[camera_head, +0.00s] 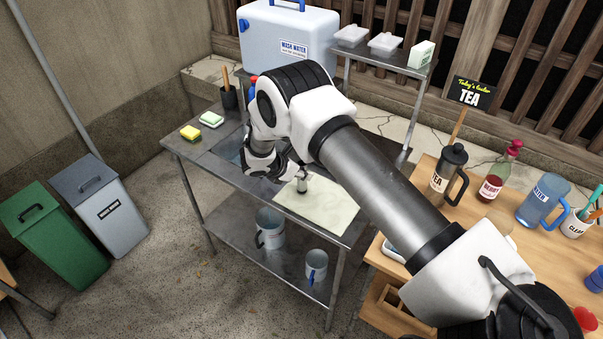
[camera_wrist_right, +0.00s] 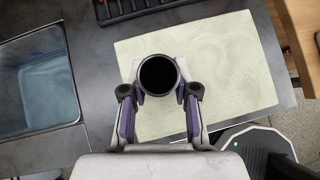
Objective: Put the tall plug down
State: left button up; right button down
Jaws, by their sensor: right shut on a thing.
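The tall plug (camera_wrist_right: 158,75) is between the fingers of my right gripper (camera_wrist_right: 159,96), seen from above as a round grey rim with a black middle. The gripper is shut on it. In the head view the plug (camera_head: 302,184) shows as a small grey cylinder, upright, beside my right gripper and over the pale green mat (camera_head: 335,212). Whether its lower end touches the mat I cannot tell. The mat also fills much of the wrist view (camera_wrist_right: 235,60). My left gripper is not in view.
The metal table has a sink (camera_wrist_right: 38,85) with bluish water left of the mat. A black rack (camera_wrist_right: 135,8) lies beyond the mat. A wooden table (camera_head: 420,170) with a tea press stands right. Mugs (camera_head: 270,228) are on the lower shelf.

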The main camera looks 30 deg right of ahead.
jog(key=c, duration=1)
grip_release()
jog(key=shift+o, duration=0.6)
jog(key=shift+s+a+r, duration=0.1)
jog(key=shift+a, duration=0.05)
